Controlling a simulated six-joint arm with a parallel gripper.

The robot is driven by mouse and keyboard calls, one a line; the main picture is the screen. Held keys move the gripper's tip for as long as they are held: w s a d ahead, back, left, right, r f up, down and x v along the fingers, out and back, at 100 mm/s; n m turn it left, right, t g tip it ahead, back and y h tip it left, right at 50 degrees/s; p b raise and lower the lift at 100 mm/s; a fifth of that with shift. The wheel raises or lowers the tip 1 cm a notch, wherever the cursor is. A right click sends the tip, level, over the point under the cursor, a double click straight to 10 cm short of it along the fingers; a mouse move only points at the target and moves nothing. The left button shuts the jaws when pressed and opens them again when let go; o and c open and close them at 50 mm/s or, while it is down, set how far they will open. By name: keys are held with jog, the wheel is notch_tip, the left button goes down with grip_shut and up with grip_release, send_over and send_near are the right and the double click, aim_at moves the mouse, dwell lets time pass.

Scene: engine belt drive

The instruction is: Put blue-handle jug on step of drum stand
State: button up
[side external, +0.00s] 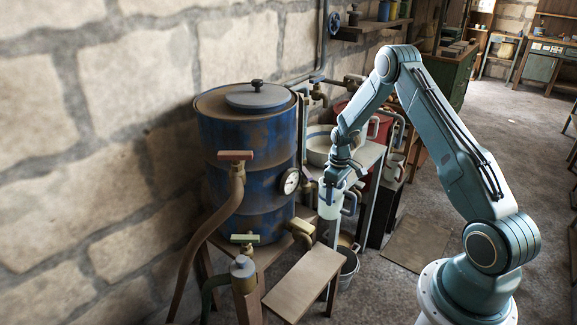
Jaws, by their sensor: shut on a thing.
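The blue-handle jug (329,204) is pale, with its blue handle (350,203) on its right side. My gripper (336,184) is shut on the jug near its top and holds it roughly upright, just right of the drum. The exact grip is too small to tell. The drum stand's step (303,283) is a flat wooden board at the front, below and in front of the jug. Its top is bare. The blue drum (245,160) stands on the wooden stand behind it.
A gauge (290,181) and a brass tap (301,228) stick out of the drum near the jug. A metal bucket (348,268) stands below. A shelf with a white bowl (318,147) is behind my gripper. A red-handled valve pipe (235,180) rises at the left.

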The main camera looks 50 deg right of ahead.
aim_at(335, 201)
jog(key=shift+f, duration=2.35)
notch_tip(335, 201, down, 15)
jog(key=shift+f, duration=0.15)
jog(key=shift+f, duration=2.15)
jog(key=shift+f, duration=0.15)
jog(key=o, duration=1)
